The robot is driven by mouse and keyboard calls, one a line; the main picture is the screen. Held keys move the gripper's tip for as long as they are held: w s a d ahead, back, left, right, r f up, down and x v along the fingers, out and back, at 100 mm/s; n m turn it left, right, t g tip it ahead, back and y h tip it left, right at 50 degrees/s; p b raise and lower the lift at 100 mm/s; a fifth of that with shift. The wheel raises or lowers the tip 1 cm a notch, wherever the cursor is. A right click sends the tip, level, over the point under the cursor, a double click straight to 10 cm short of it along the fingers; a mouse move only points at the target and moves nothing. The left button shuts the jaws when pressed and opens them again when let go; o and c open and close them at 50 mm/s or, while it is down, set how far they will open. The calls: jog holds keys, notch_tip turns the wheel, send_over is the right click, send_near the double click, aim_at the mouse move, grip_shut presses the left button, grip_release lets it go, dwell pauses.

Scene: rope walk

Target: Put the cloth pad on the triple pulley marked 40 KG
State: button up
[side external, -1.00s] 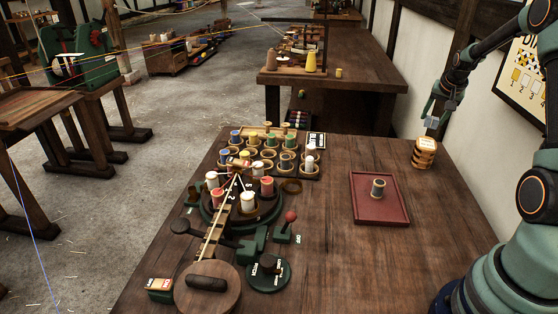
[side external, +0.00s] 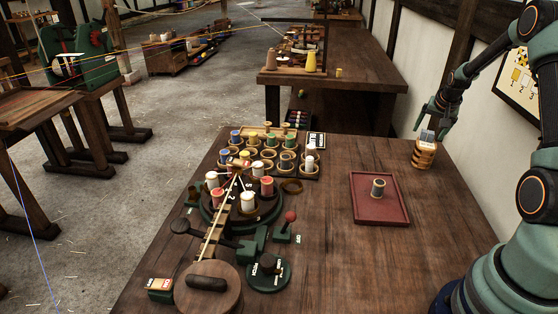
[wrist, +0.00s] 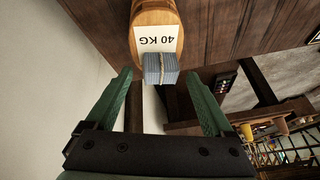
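The triple pulley marked 40 KG (side external: 425,160) is a tan wooden block standing at the table's back right corner. In the wrist view the pulley (wrist: 155,14) shows its white label at the top. The cloth pad (wrist: 161,69) is a blue-grey folded bundle with a pale band, overlapping the label's edge. In the side view the pad (side external: 427,135) appears at the pulley's top; full contact is hard to judge. My gripper (wrist: 159,75) is open, with a gap on each side of the pad. It also shows just above the pulley in the side view (side external: 432,126).
A red tray (side external: 378,216) with a spool (side external: 378,188) lies in front of the pulley. A rack of coloured spools and a rope-making device (side external: 240,205) fill the table's left. Bare wood lies between them and the tray. A wall stands behind the pulley.

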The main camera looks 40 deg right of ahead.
jog(key=shift+r, duration=0.1)
jog(key=v, duration=1.2)
jog(key=w+a+r+n, duration=0.3)
jog(key=a+r, duration=0.1)
jog(key=a, duration=0.7)
jog(key=s+a+n+t+y, duration=0.1)
jog(key=s+a+n, duration=0.3)
jog(key=a, duration=0.9)
jog(key=s+a+r+n+t+y, duration=0.1)
jog(key=s+a+n+y, duration=0.2)
jog(key=a, duration=1.1)
jog(key=s+n, duration=0.1)
jog(key=n, duration=0.2)
jog(key=shift+s+r, duration=0.2)
